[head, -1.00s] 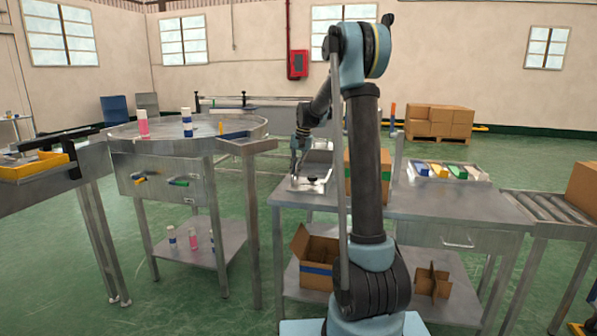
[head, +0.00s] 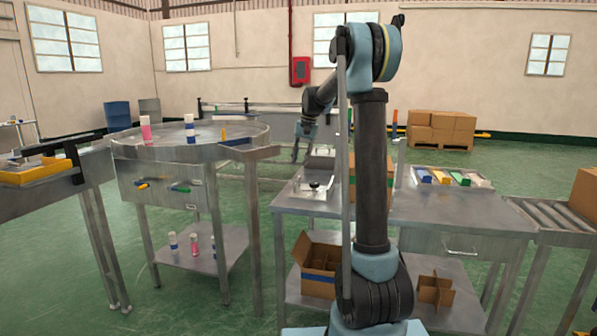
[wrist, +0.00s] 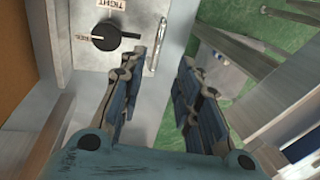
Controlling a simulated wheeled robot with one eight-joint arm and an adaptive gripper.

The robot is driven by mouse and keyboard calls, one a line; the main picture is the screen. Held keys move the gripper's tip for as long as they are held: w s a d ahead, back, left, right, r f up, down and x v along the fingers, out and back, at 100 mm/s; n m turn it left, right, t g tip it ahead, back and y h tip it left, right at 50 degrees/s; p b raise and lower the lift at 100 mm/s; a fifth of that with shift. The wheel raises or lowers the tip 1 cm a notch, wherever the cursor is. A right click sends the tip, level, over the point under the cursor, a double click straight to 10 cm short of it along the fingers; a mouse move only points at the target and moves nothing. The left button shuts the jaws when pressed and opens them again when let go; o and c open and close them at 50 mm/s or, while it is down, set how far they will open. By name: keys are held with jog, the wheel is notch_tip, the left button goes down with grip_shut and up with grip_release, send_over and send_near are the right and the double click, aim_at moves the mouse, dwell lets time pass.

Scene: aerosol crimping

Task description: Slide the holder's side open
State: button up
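The holder is a pale metal unit (head: 301,197) at the left end of the middle bench, with a black knob (head: 314,185) on top. In the wrist view its grey top plate (wrist: 90,62) shows the black knob (wrist: 106,37) between labels reading TIGHT and REL. A thin bright metal bar (wrist: 158,42) stands near the plate's right edge. My gripper (wrist: 163,66) is open and empty, its fingers near this edge; whether they touch anything is unclear. It also shows in the head view (head: 295,156), above the holder's far side.
A cardboard box (head: 353,176) stands right of the holder, and a tray of coloured parts (head: 450,178) lies further right on the bench. A round table (head: 240,134) with cans is at left. Green floor (wrist: 240,85) shows beyond the holder's edge.

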jog(key=shift+s+d+r, duration=0.1)
jog(key=shift+d+r, duration=0.1)
jog(key=shift+r, duration=0.8)
jog(key=shift+d+r, duration=0.15)
jog(key=shift+r, duration=0.8)
jog(key=shift+s, duration=0.15)
jog(key=s+d+f+n+h, duration=0.1)
jog(key=s+d+f, duration=0.15)
jog(key=s, duration=1.05)
jog(key=s+d+f+n, duration=0.15)
jog(key=s+d, duration=0.25)
jog(key=s, duration=1)
jog(key=s+d+f, duration=0.2)
jog(key=s+f, duration=0.6)
jog(key=s, duration=0.2)
jog(key=s+d+f+n+t+h, duration=0.1)
jog(key=s+f, duration=0.8)
jog(key=s, duration=0.1)
jog(key=shift+s+d+f+t, duration=0.3)
jog(key=shift+d, duration=0.05)
